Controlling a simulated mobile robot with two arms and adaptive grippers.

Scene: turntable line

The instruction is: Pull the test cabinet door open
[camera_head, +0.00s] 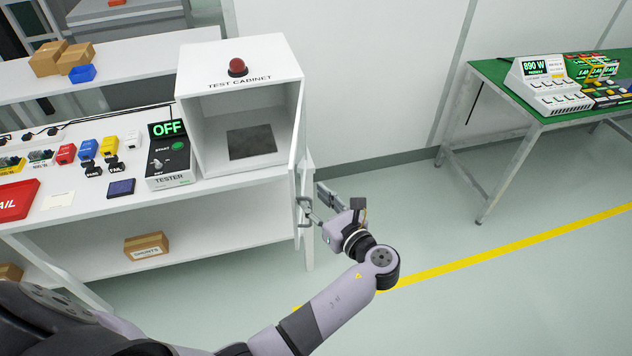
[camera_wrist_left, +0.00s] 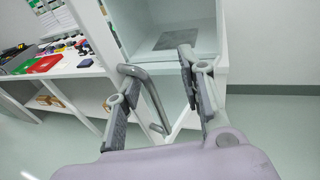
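The white test cabinet (camera_head: 240,73) stands on the bench with its front open and a dark plate (camera_head: 251,142) inside. Its door (camera_head: 300,125) is swung out at the right side and shows nearly edge-on. The grey door handle (camera_head: 304,212) is on the door's near part. My left gripper (camera_head: 318,205) is at the handle, with its fingers apart. In the left wrist view the handle (camera_wrist_left: 150,98) shows between the spread fingers (camera_wrist_left: 160,75), nearer the left finger. Contact there cannot be told. My right gripper is not in view.
A tester (camera_head: 168,158) reading OFF stands left of the cabinet, beside several small coloured blocks. A carton (camera_head: 146,245) lies on the lower shelf. A green-topped table (camera_head: 500,75) is at the right. The floor (camera_head: 480,300) at the right front is clear.

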